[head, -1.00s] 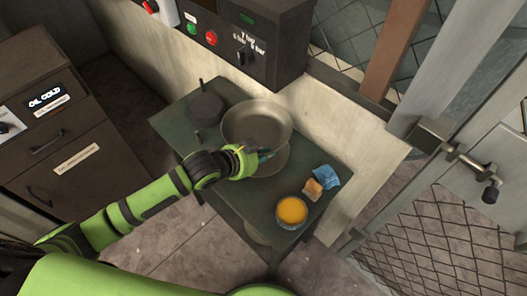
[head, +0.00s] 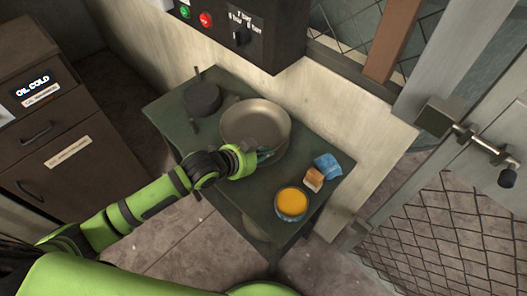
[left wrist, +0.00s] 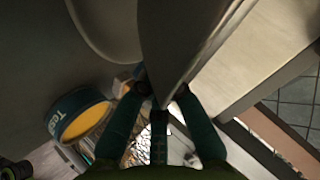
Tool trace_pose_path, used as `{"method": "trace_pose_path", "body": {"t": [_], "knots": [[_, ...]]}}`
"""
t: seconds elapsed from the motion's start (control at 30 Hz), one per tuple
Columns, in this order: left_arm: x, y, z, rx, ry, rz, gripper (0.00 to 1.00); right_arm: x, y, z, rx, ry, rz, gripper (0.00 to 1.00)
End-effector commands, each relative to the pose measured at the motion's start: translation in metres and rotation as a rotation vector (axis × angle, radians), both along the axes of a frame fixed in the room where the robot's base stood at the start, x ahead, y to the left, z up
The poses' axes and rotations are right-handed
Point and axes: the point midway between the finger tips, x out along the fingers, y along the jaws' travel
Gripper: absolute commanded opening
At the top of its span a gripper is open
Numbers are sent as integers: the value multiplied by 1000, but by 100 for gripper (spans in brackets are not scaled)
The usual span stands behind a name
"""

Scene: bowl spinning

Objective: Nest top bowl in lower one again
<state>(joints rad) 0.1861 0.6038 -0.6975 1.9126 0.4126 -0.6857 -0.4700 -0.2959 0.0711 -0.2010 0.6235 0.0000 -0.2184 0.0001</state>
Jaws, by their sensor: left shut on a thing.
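The top bowl (head: 254,121), wide and grey-brown metal, is at the middle of the dark green table in the head view. My left gripper (head: 264,154) is shut on its near rim. In the left wrist view the gripper (left wrist: 163,91) has the bowl's wall (left wrist: 178,35) between its fingers. A curved rim in the left wrist view (left wrist: 88,42) looks like the lower bowl. I cannot tell whether the bowls touch. My right gripper is not in view.
The green table (head: 245,192) also holds a round tin with yellow contents (head: 291,203), a small orange-white block (head: 313,180), a blue packet (head: 327,166) and a dark round object (head: 202,99) at the back left. A control box (head: 240,30) overhangs behind.

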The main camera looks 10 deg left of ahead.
Motion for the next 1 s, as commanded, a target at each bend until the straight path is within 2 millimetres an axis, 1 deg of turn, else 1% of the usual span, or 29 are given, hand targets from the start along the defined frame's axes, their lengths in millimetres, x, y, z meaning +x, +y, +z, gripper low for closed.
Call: {"method": "trace_pose_path", "body": {"t": [0.3, 1.0], "knots": [[0, 0, -1, -1, -2, -1, 0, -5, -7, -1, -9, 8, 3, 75], [0, 0, -20, 0, -2, 0, 0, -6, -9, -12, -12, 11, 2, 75]]}}
